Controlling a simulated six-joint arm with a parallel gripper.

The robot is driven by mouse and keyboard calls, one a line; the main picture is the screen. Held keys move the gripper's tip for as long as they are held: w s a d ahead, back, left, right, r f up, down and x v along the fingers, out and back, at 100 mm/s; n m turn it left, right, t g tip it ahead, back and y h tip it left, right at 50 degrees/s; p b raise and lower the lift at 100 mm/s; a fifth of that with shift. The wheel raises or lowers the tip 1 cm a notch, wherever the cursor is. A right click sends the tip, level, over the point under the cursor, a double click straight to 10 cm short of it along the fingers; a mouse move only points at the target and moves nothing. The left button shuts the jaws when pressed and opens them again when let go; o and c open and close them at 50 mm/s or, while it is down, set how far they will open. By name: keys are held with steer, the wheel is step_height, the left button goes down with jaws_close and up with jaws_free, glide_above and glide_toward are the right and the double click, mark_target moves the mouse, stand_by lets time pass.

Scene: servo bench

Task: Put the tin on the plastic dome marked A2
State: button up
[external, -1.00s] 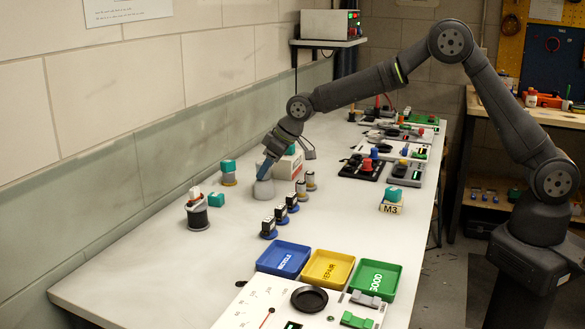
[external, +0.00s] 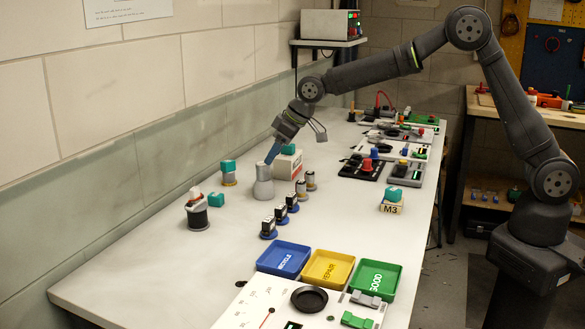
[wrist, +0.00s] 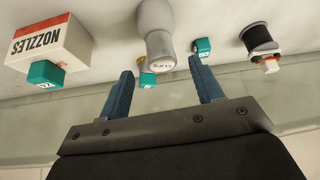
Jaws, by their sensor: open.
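A short grey tin (external: 263,172), its top labelled CLIPS, stands upright on a pale grey dome (external: 263,191) near the middle of the bench. In the wrist view the tin (wrist: 160,48) and the wider dome (wrist: 156,15) beneath it are in line. No A2 mark is readable on this dome. My gripper (external: 270,157) is just above the tin, apart from it.
A NOZZLES box (external: 299,163) with a teal block (external: 288,149) stands close behind. Black-topped small parts (external: 280,212) and a black spool (external: 197,215) stand nearer. Coloured trays (external: 328,267) lie in front. The left front bench is clear.

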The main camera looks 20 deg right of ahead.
mark_target(266, 169)
steer(key=v, duration=0.6)
steer(key=x, duration=1.2)
steer(key=shift+f, duration=0.3)
step_height(266, 169, up, 3)
steer(key=shift+f, duration=0.1)
steer(key=shift+r, duration=0.35)
